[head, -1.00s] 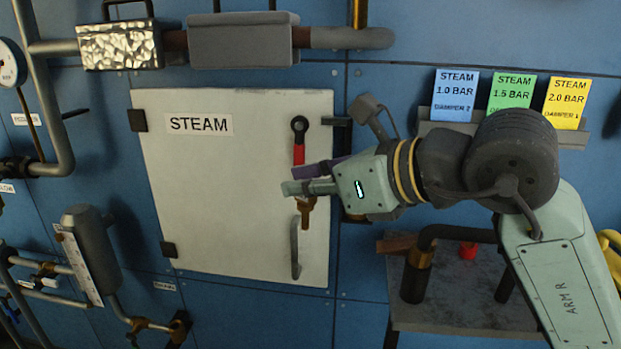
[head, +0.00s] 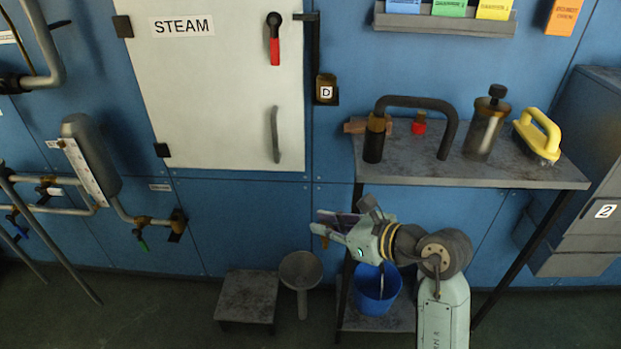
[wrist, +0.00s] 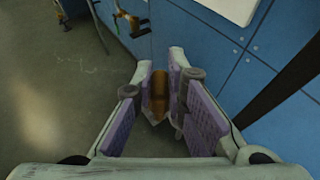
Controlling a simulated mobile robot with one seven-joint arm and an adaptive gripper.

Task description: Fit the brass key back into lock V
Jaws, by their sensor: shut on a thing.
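My gripper (head: 318,222) is shut on the brass key (wrist: 160,88), held between the purple pads in the wrist view. In the head view, a small brass end (head: 325,241) shows just under the fingertips. The gripper is in the air in front of the blue wall, below the steam door and left of the shelf table. A brass lock block marked D (head: 326,90) sits at the right of the door, well above the gripper. I see no lock marked V in these frames.
The white steam door (head: 230,100) has a red-handled lever (head: 274,45) and a grey pull handle (head: 275,135). The shelf table (head: 545,176) holds a bent pipe, a canister and a yellow brush.

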